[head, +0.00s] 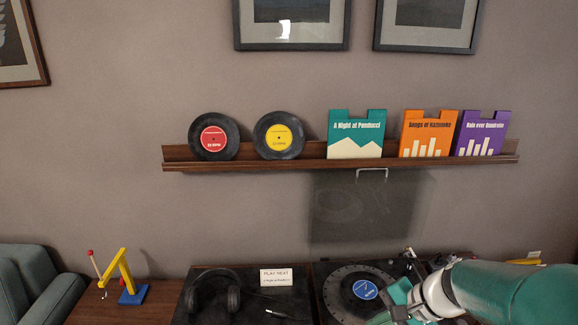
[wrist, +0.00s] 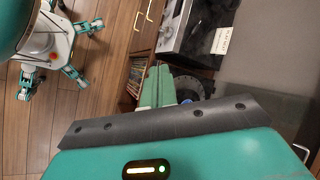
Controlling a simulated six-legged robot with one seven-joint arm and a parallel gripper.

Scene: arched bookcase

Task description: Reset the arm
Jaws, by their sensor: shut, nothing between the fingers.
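My gripper (head: 392,317) is at the lower right of the head view, in front of and close over the turntable (head: 338,290). In the wrist view the green fingers of my gripper (wrist: 157,72) lie side by side, shut and empty. A dark record with a blue label (head: 366,289) lies on the turntable. In the wrist view, part of the round platter (wrist: 189,84) shows beside the fingers. I cannot tell whether the fingers touch the turntable.
The wall shelf (head: 300,163) holds a red-label record (head: 214,137), a yellow-label record (head: 279,136) and three sleeves. The clear lid (head: 365,215) stands raised. Headphones (head: 212,293), a card (head: 277,278) and a yellow-blue crane (head: 126,278) sit left. Open floor (wrist: 70,110) shows in the wrist view.

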